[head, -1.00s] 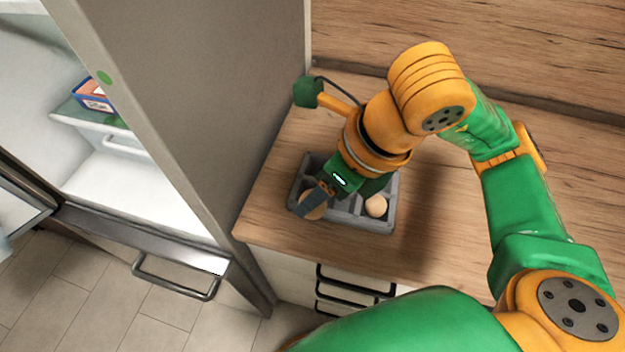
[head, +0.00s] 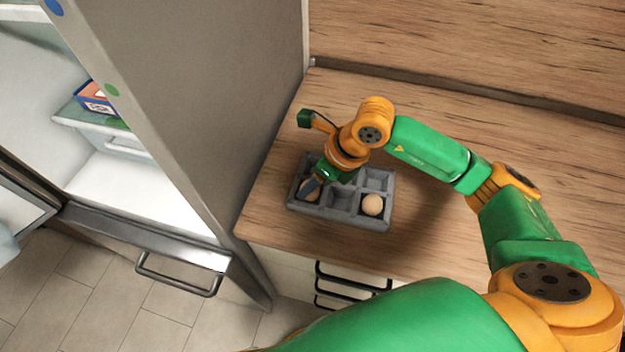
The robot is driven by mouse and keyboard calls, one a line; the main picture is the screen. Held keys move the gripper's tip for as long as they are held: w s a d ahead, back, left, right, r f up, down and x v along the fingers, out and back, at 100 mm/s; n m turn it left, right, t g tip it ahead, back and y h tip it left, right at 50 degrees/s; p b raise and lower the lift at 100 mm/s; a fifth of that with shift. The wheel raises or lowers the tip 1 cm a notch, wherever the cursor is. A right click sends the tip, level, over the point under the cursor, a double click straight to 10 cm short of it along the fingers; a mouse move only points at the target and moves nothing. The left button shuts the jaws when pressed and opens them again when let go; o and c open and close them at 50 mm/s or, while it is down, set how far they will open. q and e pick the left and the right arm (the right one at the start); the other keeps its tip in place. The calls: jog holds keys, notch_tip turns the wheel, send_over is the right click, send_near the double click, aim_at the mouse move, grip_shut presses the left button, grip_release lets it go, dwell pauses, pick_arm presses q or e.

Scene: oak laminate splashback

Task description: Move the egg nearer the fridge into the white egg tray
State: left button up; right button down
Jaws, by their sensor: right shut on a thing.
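A grey egg tray (head: 340,220) with several square compartments lies on the wooden counter, close to the fridge side. The egg nearer the fridge (head: 307,194) is in the tray's left compartment, partly hidden by my gripper. The other egg (head: 373,205) sits in the front right compartment. My right gripper (head: 310,187) reaches down into the left compartment and is shut on the egg nearer the fridge. I cannot make out a white egg tray. My left gripper is not in view.
The fridge stands open at the left, with a bright, bare white surface (head: 125,195) low inside. A blue and red box (head: 95,98) sits on its shelf (head: 75,116). The fridge's tall grey side (head: 215,110) borders the counter (head: 440,240), which is clear right of the tray.

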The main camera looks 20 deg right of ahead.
jog(key=shift+c, duration=1.8)
grip_release()
jog(key=v, duration=1.2)
jog(key=shift+r+b, duration=0.2)
jog(key=shift+b, duration=0.15)
